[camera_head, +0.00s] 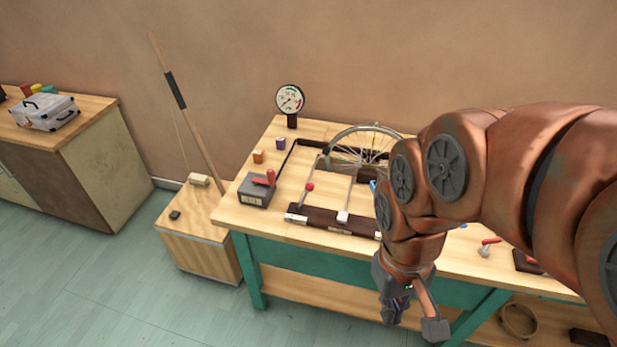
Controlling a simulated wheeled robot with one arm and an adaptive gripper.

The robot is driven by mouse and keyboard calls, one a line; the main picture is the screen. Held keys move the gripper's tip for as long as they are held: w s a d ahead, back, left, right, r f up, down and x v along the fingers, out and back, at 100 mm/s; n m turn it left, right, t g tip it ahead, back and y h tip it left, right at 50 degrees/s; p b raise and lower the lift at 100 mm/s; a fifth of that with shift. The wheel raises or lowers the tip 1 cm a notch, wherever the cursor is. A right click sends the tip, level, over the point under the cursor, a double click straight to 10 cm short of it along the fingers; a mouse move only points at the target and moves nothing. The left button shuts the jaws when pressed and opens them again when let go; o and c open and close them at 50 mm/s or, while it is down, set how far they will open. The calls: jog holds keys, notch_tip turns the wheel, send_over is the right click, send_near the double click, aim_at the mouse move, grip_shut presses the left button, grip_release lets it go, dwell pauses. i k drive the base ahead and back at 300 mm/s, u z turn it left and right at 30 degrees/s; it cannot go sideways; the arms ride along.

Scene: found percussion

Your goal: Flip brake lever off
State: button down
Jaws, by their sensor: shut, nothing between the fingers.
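Several red-handled controls show on the workbench, and I cannot tell for certain which is the brake lever. A red lever (264,179) sits on a dark grey box (257,192) at the bench's left end. A red-knobbed stick (307,190) stands beside the spoked wheel (366,146). Another red handle (490,242) is at the right, past my arm. My gripper (396,310) hangs in front of the bench's front edge, pointing down. It is shut and empty, apart from all these controls. My arm hides part of the wheel and the bench's middle.
The workbench (262,223) has teal legs and a lower shelf. A dial gauge (290,99) stands at its back. A low wooden box (200,247) with a leaning pole (187,113) is left of it. A cabinet (103,165) carries a silver case (45,112). The floor (130,270) at left is clear.

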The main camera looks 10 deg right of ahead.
aim_at(310, 187)
jog(key=k, duration=0.6)
jog(key=u, duration=0.6)
jog(key=i, duration=0.95)
jog(key=z, duration=0.15)
